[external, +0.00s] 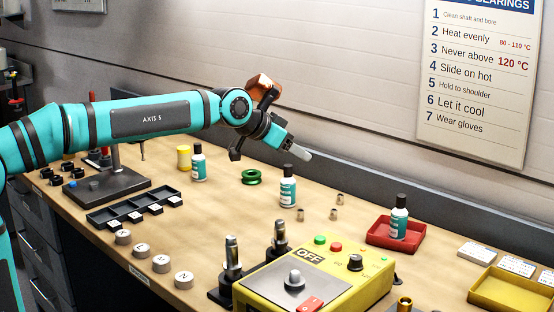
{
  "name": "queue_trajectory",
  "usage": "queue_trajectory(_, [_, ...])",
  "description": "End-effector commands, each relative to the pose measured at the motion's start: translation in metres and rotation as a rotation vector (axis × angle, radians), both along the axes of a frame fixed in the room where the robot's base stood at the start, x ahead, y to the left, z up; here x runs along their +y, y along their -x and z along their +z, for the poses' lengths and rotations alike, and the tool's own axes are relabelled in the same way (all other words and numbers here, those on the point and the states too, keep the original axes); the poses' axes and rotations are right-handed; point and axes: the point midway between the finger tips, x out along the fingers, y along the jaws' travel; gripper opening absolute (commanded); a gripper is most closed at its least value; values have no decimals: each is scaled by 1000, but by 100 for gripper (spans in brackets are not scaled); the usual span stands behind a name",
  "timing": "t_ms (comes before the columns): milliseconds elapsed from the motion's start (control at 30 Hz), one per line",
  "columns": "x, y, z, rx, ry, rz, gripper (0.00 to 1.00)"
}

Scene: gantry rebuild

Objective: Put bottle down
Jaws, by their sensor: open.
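Three white bottles with teal labels and dark caps stand upright. The left bottle (198,165) is on the bench beneath my arm. The middle bottle (288,190) is on the bench near my gripper. The right bottle (399,222) is in a red tray (379,236). My gripper (301,153) is open and empty, in the air above and beside the middle bottle's cap in the picture. It touches no bottle that I can see. The far finger is mostly hidden.
A green spool (251,177) and yellow cylinder (184,157) stand left of the middle bottle. Several small metal bushings (334,213) lie to its right. A yellow control box (345,270) and upright shafts (232,256) occupy the front. The bench centre (215,215) is clear.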

Motion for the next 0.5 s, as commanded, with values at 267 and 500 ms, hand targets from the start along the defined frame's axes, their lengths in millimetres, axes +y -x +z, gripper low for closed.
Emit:
queue_trajectory(267, [163,-41,35,-82,94,240,59])
queue_trajectory(500, [291,-41,50,-165,166,433,59])
